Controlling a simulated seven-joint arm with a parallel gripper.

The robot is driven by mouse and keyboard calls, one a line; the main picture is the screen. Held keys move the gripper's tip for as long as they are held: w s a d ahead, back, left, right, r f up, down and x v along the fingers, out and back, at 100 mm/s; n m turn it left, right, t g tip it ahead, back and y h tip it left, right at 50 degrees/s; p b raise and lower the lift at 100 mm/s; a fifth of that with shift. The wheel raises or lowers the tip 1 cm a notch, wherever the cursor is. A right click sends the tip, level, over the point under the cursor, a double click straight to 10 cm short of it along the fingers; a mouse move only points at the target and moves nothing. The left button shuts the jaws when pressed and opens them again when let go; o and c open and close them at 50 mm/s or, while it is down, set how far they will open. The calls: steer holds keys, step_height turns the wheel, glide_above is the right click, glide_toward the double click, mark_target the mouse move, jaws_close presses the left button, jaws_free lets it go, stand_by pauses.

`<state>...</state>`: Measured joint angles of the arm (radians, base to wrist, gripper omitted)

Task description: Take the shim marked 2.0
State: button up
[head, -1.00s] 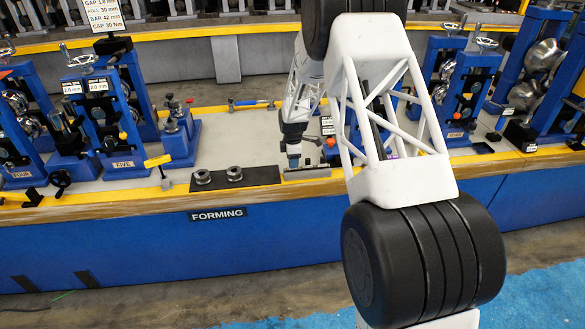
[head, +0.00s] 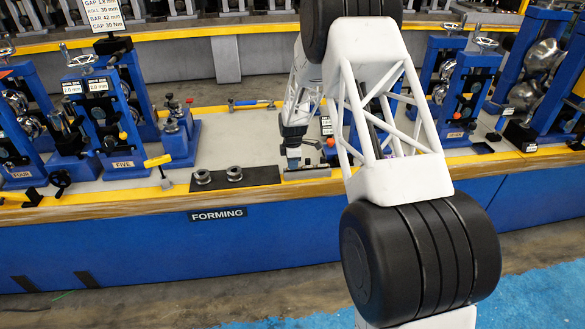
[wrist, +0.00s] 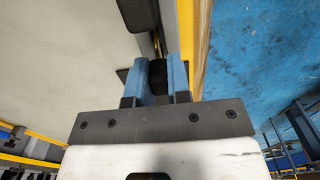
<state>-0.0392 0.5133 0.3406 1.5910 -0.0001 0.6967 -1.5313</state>
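Small white labels (head: 326,126) show just behind the gripper, too small to read. I cannot make out the shim marked 2.0 itself.
A dark mat (head: 255,175) with two metal rings (head: 234,173) lies left of my gripper. An orange knob (head: 331,142) stands close on its right. Blue roller stands (head: 105,120) line both sides. The bench top (head: 240,140) behind the mat is clear.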

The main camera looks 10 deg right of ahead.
jaws_close()
steer(key=shift+r, duration=0.15)
steer(key=shift+r, duration=1.5)
steer(key=shift+s+r, duration=0.15)
steer(key=shift+s, duration=0.15)
steer(key=s+r, duration=0.1)
steer(key=s, duration=1.4)
steer(key=shift+s+d+r, duration=0.2)
steer(key=shift+d, duration=0.1)
steer(key=shift+w, duration=0.1)
